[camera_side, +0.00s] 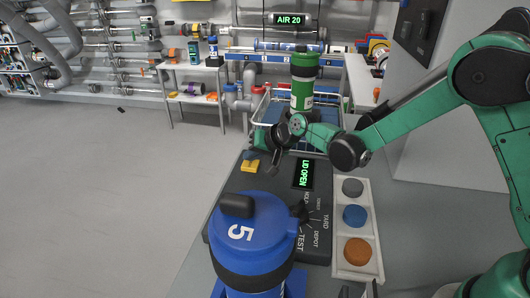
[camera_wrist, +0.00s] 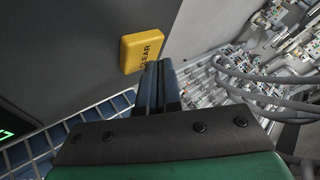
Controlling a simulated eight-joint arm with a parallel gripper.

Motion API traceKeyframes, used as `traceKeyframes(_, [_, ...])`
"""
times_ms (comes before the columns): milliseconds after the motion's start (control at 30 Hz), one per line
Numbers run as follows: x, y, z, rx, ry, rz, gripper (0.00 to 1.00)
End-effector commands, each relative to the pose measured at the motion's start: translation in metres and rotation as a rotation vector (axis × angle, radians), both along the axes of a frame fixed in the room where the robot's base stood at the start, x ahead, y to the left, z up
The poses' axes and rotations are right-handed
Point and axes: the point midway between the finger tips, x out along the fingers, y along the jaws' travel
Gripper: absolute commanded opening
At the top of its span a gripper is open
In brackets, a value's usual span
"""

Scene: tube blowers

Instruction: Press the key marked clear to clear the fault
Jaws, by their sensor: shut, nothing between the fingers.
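The yellow key (camera_wrist: 141,48) carries the word CLEAR in dark letters and sits on a dark grey panel in the wrist view. In the side view the yellow key (camera_side: 250,164) is at the upper left of the dark console (camera_side: 237,184). My gripper (camera_wrist: 159,66) is shut and empty. In the wrist view its fingertips overlap the lower right edge of the key; I cannot tell whether they touch it. In the side view my gripper (camera_side: 268,150) is above and beside the key, its fingertips partly hidden. A green-lit display (camera_side: 303,173) on the console reads LID OPEN.
A blue canister (camera_side: 252,238) marked 5 stands at the console's front. A green canister (camera_side: 303,85) stands behind my gripper. A white tray (camera_side: 345,185) with grey, blue and orange discs lies right of the console.

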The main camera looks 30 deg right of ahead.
Motion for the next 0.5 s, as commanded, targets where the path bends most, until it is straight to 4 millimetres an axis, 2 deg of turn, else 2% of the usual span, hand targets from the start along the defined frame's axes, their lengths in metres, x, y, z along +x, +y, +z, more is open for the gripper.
traceKeyframes(500, [0.0002,0.0000,-0.0050,0.000,0.000,0.000,0.00])
